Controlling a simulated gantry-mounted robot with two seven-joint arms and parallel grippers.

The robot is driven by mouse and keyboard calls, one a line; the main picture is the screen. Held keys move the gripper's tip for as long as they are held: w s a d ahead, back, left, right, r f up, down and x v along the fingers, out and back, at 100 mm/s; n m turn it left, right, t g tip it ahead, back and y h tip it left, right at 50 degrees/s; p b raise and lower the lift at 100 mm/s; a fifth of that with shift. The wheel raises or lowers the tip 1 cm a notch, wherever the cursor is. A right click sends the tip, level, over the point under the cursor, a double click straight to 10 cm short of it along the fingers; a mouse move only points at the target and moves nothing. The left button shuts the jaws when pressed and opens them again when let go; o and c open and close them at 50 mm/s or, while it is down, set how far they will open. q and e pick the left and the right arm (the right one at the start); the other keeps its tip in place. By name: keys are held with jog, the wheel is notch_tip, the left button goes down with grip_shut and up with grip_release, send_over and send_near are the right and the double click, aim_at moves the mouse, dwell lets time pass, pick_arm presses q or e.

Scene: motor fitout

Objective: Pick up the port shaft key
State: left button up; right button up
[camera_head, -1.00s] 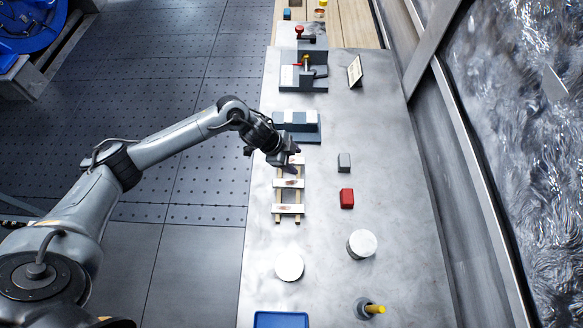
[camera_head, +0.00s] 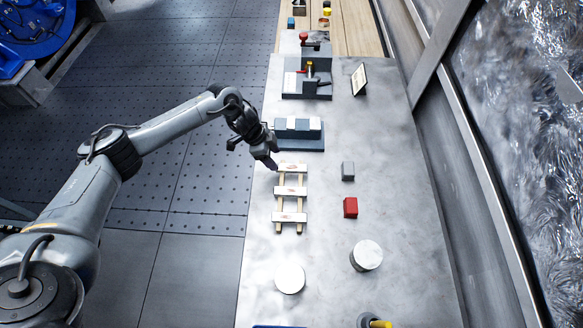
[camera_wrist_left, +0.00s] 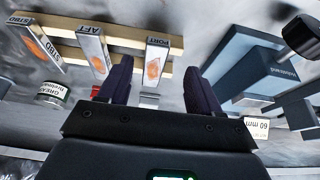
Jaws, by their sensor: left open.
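A wooden rack (camera_head: 299,204) carries three pale plates, each with a small orange-brown patch; I cannot tell whether the patches are loose keys or markings. The plate lettered PORT (camera_wrist_left: 156,48) is at the rack's far end in the head view (camera_head: 293,168). Its orange patch (camera_wrist_left: 153,69) shows clearly in the wrist view. The plates AFT (camera_wrist_left: 93,47) and STBD (camera_wrist_left: 36,45) stand beside it. My left gripper (camera_head: 273,166) is open and empty, just left of the PORT plate. In the wrist view its fingers (camera_wrist_left: 157,72) appear on either side of that plate's near end. My right gripper is out of view.
A blue-grey block fixture (camera_head: 299,145) stands just beyond the rack, close to my gripper. A grey block (camera_head: 347,171), a red block (camera_head: 350,207) and two round pale-topped items (camera_head: 290,278) (camera_head: 367,255) stand on the bench. The bench's right side is mostly clear.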

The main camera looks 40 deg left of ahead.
aim_at(281, 167)
pick_arm(q)
jog(key=shift+x, duration=2.3)
jog(key=shift+s+d, duration=0.15)
jog(key=shift+d, duration=0.05)
jog(key=shift+r, duration=0.1)
grip_shut()
